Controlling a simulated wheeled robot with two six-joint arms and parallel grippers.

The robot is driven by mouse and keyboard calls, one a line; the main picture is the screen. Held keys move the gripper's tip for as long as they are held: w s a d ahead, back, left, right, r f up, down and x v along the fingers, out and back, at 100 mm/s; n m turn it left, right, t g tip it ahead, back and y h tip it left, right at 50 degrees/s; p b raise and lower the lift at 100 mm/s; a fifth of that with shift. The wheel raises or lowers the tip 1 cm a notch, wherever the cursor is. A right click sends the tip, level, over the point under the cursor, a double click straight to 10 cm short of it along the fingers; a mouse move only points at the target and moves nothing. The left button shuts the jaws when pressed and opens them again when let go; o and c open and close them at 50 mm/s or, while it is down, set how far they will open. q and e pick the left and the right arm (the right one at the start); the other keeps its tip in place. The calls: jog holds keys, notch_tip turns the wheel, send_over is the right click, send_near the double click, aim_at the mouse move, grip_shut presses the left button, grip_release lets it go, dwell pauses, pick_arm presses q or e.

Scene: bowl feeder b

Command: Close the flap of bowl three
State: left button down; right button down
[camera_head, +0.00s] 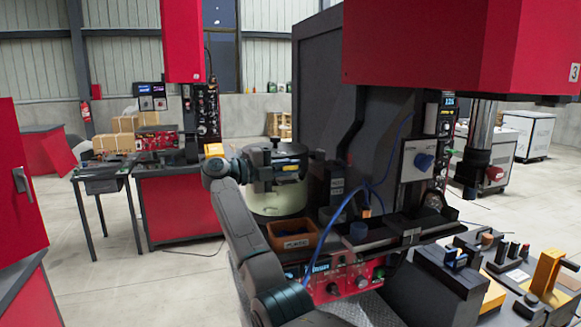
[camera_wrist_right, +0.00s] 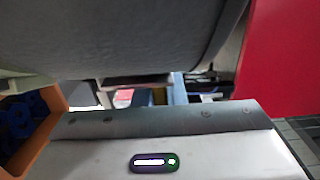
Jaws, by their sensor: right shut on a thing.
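The bowl feeder's pale round bowl (camera_head: 280,199) stands left of the dark grey cabinet marked 3, in the head view. My right arm rises from the bottom middle and bends over to the bowl. My right gripper (camera_head: 284,162) is at the top of the bowl, with its fingertips hard to make out against the dark parts. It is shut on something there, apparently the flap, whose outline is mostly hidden. In the right wrist view a pale grey plate with a dark screwed edge (camera_wrist_right: 155,122) fills the bottom; I cannot tell if it is the flap. My left gripper is not in view.
An orange bin (camera_head: 291,237) stands just in front of the bowl; blue parts (camera_wrist_right: 22,115) show in an orange bin in the right wrist view. A red control panel (camera_head: 345,281) and a rail lie nearby. The red hood (camera_head: 430,45) overhangs at right. Open floor lies left.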

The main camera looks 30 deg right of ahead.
jog(key=shift+r, duration=0.1)
dwell(0.3)
jog(key=c, duration=1.5)
grip_release()
jog(key=shift+w, duration=0.1)
jog(key=shift+a, duration=0.15)
jog(key=b+v, duration=0.3)
jog(key=v, duration=0.7)
jog(key=shift+a+b, duration=0.3)
jog(key=shift+b, duration=0.05)
